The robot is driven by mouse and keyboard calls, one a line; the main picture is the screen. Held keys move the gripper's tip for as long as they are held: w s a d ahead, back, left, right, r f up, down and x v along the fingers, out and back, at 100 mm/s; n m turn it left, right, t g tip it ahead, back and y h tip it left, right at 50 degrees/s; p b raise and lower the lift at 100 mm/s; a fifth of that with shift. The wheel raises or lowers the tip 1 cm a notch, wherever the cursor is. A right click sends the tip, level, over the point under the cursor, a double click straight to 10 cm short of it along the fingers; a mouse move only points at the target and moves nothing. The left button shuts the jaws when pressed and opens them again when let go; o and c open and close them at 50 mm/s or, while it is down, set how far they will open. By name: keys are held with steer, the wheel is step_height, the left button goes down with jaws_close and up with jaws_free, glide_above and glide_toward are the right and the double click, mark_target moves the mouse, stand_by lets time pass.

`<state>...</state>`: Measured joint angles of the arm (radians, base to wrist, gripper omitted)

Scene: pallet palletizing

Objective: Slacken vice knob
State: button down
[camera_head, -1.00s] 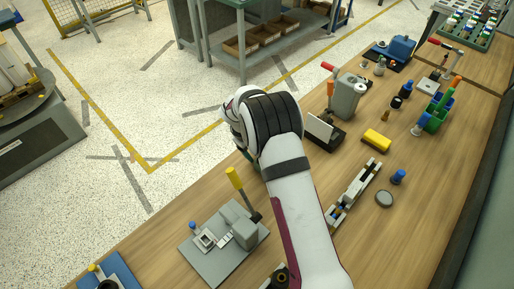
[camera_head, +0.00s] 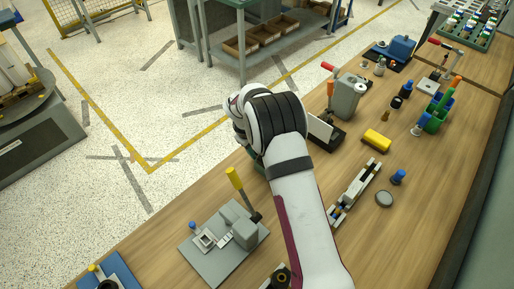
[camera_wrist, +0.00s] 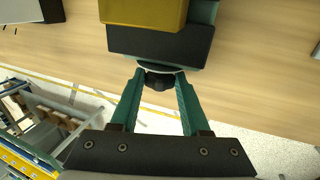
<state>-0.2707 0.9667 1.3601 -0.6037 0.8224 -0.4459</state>
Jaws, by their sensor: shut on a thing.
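The vice shows at the top of the wrist view, with a black end block (camera_wrist: 160,43) and a yellow part (camera_wrist: 145,12) above it. A round black knob (camera_wrist: 159,82) sticks out of the vice towards me. My gripper (camera_wrist: 160,76) has its two teal fingers on either side of the knob, shut on it. The fingertips reach close to the vice's end face. In the head view my arm hides the gripper, the knob and most of the vice.
A grey clamp fixture with a yellow-handled lever (camera_head: 235,180) stands left of my arm. A grey machine with a red handle (camera_head: 346,98), a yellow block (camera_head: 376,140) and a slim rail fixture (camera_head: 354,192) lie to the right. The wooden bench (camera_head: 150,250) has its edge near the vice.

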steer(key=g+y, duration=0.3)
steer(key=shift+w+d, duration=0.3)
steer(key=shift+d, duration=0.05)
steer(key=shift+w+d+g+y, duration=0.1)
steer(key=shift+g+y, duration=0.8)
steer(key=shift+f, duration=0.1)
steer(key=shift+c, duration=1.9)
jaws_free()
steer(key=shift+s+a+r+t+h, duration=0.25)
steer(key=shift+t+h, duration=0.55)
steer(key=t+h, duration=0.3)
steer(key=shift+s+a+f, duration=0.15)
steer(key=shift+s+a, duration=0.1)
steer(key=shift+a, duration=0.05)
steer(key=v, duration=1.5)
steer(key=shift+s+a+t+h, duration=0.3)
steer(key=shift+s+a, duration=0.1)
steer(key=shift+s, duration=0.05)
